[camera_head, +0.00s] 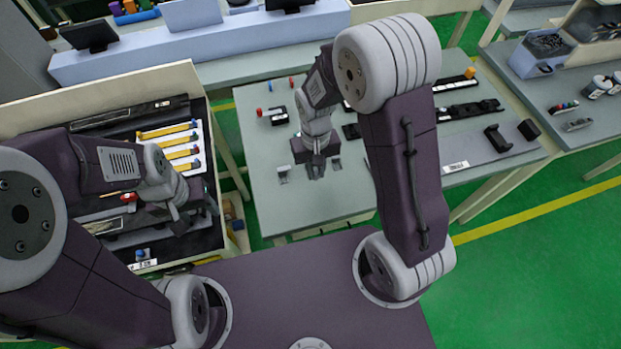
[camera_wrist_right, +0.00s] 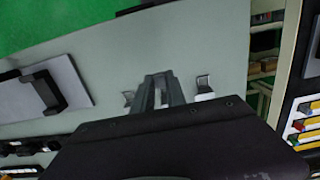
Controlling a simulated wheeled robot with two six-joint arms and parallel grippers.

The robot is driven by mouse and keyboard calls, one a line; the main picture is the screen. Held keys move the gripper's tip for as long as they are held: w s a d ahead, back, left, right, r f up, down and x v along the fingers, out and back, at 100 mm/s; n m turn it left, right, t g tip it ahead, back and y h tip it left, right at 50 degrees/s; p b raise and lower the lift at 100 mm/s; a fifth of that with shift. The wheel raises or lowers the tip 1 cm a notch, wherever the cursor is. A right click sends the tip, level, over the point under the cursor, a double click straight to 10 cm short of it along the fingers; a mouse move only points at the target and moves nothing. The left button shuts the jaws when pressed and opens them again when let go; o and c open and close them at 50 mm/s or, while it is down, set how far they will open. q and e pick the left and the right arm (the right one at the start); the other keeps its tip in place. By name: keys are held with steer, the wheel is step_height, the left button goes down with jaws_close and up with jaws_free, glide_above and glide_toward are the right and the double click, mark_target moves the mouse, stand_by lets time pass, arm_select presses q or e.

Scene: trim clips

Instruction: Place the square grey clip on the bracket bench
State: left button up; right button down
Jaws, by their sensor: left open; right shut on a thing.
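My right gripper (camera_head: 316,169) is low over the grey bench (camera_head: 262,205), near its front edge. It is shut on a small grey piece, mostly hidden between the fingers, which fits the square grey clip; its shape is not clear. In the right wrist view the fingers (camera_wrist_right: 160,85) point at the bench top. Two small silvery clips lie on the bench, one on each side of the fingers: one left (camera_head: 284,174) and one right (camera_head: 336,164) in the head view. My left gripper (camera_head: 178,208) is open and empty over the parts rack at the left.
The rack (camera_head: 150,88) at left holds yellow-ended strips and black trims. Black brackets (camera_head: 497,138) and long dark strips lie on the bench's right side. Small black parts (camera_head: 272,115) lie farther back. The bench's front left is clear.

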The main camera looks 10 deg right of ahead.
steer(key=shift+a+f, duration=0.45)
steer(key=shift+a, duration=0.35)
steer(key=shift+f, duration=2)
steer(key=shift+s+d+f, duration=0.1)
steer(key=shift+f, duration=0.05)
steer(key=c, duration=1.4)
jaws_free()
steer(key=shift+o, duration=0.2)
